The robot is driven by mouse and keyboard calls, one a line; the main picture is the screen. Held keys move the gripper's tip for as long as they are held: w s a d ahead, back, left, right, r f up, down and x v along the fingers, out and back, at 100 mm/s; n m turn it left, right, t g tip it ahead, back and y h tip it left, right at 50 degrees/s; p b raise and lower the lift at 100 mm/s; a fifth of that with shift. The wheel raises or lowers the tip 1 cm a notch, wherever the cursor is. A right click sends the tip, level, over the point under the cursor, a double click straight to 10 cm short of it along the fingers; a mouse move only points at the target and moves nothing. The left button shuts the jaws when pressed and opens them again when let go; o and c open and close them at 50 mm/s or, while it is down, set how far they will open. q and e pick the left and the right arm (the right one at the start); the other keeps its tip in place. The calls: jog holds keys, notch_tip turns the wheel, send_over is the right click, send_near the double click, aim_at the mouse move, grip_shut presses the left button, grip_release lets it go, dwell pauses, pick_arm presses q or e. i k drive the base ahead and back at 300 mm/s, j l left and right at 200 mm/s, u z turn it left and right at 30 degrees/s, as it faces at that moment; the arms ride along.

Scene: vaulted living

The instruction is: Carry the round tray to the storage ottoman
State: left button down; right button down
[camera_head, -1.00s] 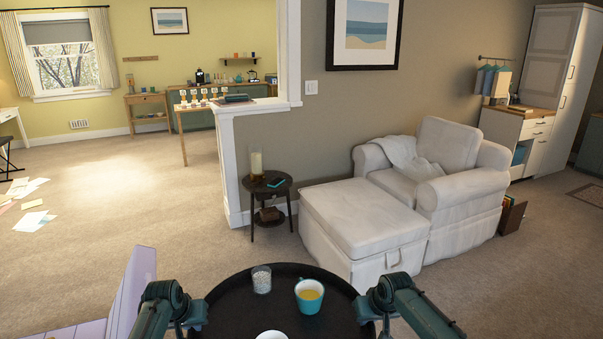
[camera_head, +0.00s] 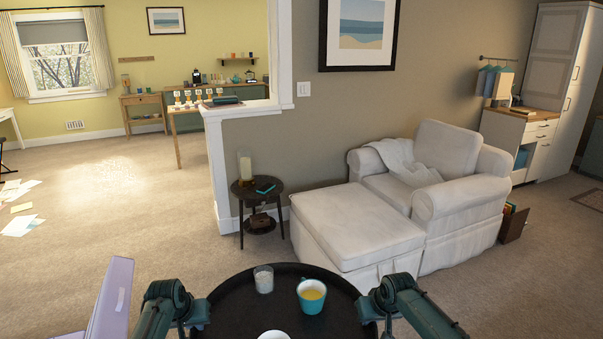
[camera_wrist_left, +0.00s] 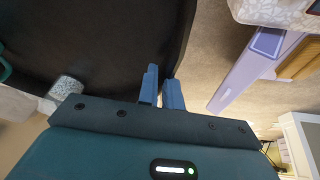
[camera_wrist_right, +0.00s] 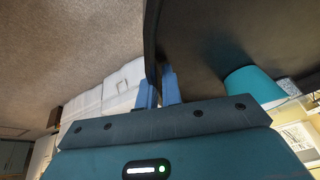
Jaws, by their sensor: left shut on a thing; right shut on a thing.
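The round black tray (camera_head: 235,309) is held in front of me, looking about level. On it stand a teal mug with yellow liquid (camera_head: 312,297), a glass of white grains (camera_head: 264,280) and a white dish (camera_head: 273,335) cut off by the frame. My left gripper (camera_head: 203,314) is shut on the tray's left rim, also in the left wrist view (camera_wrist_left: 162,90). My right gripper (camera_head: 364,309) is shut on the right rim, also in the right wrist view (camera_wrist_right: 160,88). The white storage ottoman (camera_head: 352,222) stands beyond the tray, its top bare.
A white armchair (camera_head: 465,205) adjoins the ottoman. A dark side table (camera_head: 262,190) with a candle stands left of it by a half wall (camera_head: 216,165). A lilac piece (camera_head: 112,300) is close at left. Papers (camera_head: 22,223) lie on the floor far left.

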aim_at(362, 220)
jog(key=i+l, duration=0.4)
jog(key=i, duration=0.2)
jog(key=i+l, duration=0.45)
jog(key=i, duration=0.15)
jog(key=i+l, duration=0.4)
jog(key=i, duration=0.2)
jog(key=i+l, duration=0.4)
jog(key=i, duration=0.2)
jog(key=i+l, duration=0.45)
jog(key=i, duration=0.15)
jog(key=i+l, duration=0.4)
jog(key=i, duration=0.2)
